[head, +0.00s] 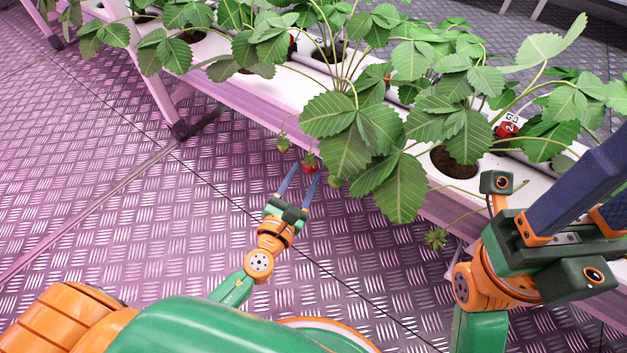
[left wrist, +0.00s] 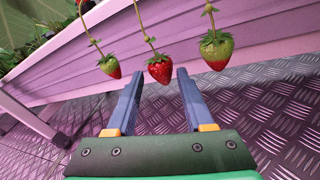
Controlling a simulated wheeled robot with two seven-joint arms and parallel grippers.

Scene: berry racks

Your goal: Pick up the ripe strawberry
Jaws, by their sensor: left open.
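The ripe strawberry (head: 310,163) is fully red and hangs on a stem below the rack's edge. In the left wrist view the ripe strawberry (left wrist: 159,70) hangs in the middle, between two part-green berries. My left gripper (head: 300,174) is open and empty, its blue fingers pointing up at the berry. In the left wrist view the fingertips (left wrist: 159,73) appear on either side of the berry; I cannot tell whether it is fully between them. My right gripper (head: 592,190) is at the right edge, its fingertips cut off.
A part-green berry (head: 283,144) hangs left of the ripe one; another (left wrist: 216,50) hangs to its right in the wrist view. A green berry (head: 436,238) hangs farther right. Large leaves (head: 350,132) overhang the white rack (head: 405,150). The metal floor (head: 130,190) is clear.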

